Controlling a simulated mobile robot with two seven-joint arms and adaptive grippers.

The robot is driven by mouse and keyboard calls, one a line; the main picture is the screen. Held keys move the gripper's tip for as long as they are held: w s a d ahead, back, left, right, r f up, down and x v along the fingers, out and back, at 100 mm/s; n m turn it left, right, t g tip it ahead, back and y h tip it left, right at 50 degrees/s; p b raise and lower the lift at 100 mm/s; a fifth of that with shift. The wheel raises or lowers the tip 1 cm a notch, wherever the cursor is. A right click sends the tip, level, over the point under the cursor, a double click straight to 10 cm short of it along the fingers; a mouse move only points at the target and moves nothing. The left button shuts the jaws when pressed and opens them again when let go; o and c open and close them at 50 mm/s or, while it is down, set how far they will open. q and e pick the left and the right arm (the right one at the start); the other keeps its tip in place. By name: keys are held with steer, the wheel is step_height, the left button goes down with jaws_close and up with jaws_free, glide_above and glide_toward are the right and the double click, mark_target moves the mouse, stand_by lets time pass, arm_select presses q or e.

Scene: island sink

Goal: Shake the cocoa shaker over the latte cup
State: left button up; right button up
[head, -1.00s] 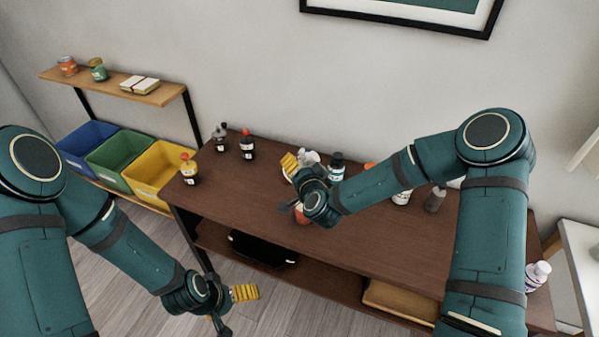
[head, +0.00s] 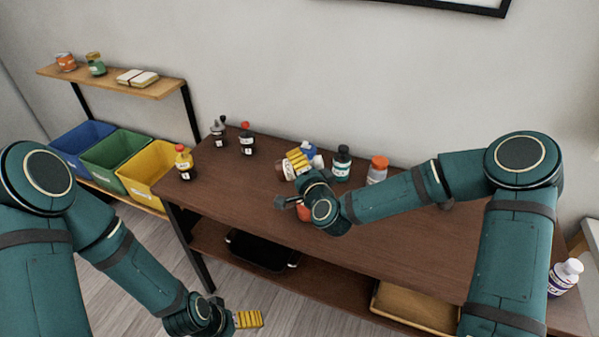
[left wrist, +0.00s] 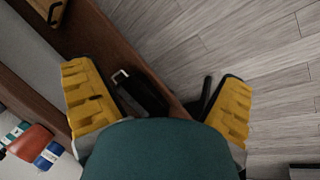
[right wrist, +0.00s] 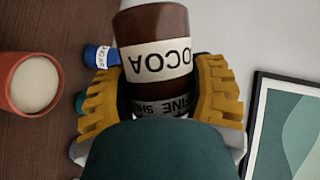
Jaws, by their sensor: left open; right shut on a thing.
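The cocoa shaker (right wrist: 155,55) is brown with a white "COCOA" label, upside down in the right wrist view. My right gripper (head: 298,160) is shut around it and holds it tilted above the table. In the head view a brown part of the shaker (head: 282,170) shows left of the yellow fingers. The latte cup (right wrist: 37,83) is orange-red with a pale, creamy top and stands on the table beside the shaker in the right wrist view. In the head view my right wrist mostly hides the cup (head: 304,213). My left gripper (head: 247,319) is open and empty, low in front of the table.
Several bottles stand along the back of the brown table (head: 225,190), including a teal-labelled one (head: 341,163) and an orange-capped one (head: 377,170). Dark bottles (head: 247,141) are at the left. A black tray (head: 262,250) lies on the lower shelf. Coloured bins (head: 120,160) stand left.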

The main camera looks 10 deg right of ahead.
steer(key=shift+f+m+t+y+b, duration=0.3)
steer(key=shift+f+m+t+b, duration=0.4)
steer(key=shift+f+m+b, duration=1.65)
steer(key=shift+r+b, duration=0.45)
steer(key=shift+r, duration=0.35)
steer(key=shift+f+m+t, duration=0.1)
steer(key=shift+m+t, duration=0.6)
steer(key=shift+m, duration=0.65)
step_height(320, 180, up, 4)
steer(key=n+g+p, duration=0.1)
steer(key=n+p, duration=0.2)
steer(key=p, duration=0.1)
steer(key=n+g+p, duration=0.1)
steer(key=n+p, duration=0.2)
steer(key=shift+n+g+p, duration=0.3)
steer(key=shift+n+p, duration=0.05)
steer(key=shift+n, duration=0.05)
steer(key=shift+n+p, duration=0.35)
steer(key=shift+n, duration=0.15)
steer(key=shift+f+g, duration=0.15)
steer(key=shift+g, duration=0.15)
